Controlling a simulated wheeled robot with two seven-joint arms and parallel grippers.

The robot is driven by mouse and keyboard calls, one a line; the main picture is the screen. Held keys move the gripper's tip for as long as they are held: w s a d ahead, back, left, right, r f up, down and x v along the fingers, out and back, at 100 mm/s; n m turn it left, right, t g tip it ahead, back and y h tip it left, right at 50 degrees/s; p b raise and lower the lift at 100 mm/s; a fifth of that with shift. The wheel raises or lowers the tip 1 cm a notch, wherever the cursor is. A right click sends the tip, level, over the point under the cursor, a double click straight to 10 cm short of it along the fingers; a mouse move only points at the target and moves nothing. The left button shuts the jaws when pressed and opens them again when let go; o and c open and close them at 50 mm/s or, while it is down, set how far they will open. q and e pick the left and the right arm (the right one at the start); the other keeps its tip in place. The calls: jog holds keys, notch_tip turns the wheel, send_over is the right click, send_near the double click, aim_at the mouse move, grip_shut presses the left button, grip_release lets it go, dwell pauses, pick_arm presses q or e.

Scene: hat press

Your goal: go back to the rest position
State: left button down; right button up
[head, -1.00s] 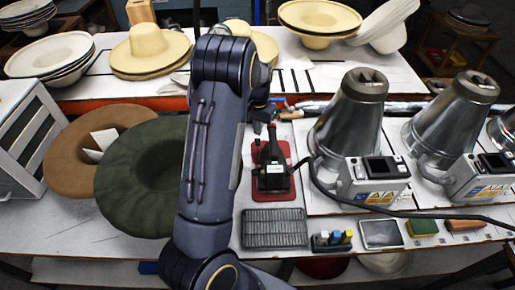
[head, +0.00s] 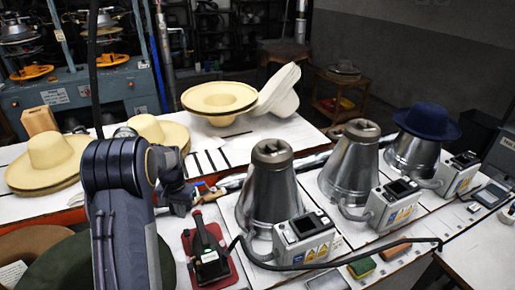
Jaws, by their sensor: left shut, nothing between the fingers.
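My left arm rises from the bottom left in the head view and bends over at its elbow. My left gripper (head: 181,203) hangs beyond it, partly hidden by my own arm links. It is shut and holds nothing. It is above the work table, just up and left of a red mat (head: 226,274) that carries a dark tool (head: 207,246). My right gripper is not in view.
Metal cones (head: 270,190) with control boxes (head: 304,237) stand on the right; a dark blue hat (head: 427,120) sits on the farthest. A black cable (head: 380,243) crosses in front. Straw hats (head: 50,160) line the back table. A green hat (head: 65,268) lies lower left.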

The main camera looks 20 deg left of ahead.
pick_arm(q)
jog(key=s+d+r+t+h, duration=0.3)
jog(key=s+d+r, duration=0.8)
jog(key=s+r, duration=0.15)
jog(key=s+d+t+b, duration=0.1)
jog(key=s+d+t, duration=0.1)
jog(key=s+d, duration=0.8)
jog(key=s, duration=0.3)
jog(key=shift+s+d+r+t+h, duration=0.15)
jog(key=shift+s+t+h, duration=0.15)
jog(key=shift+s+h, duration=0.1)
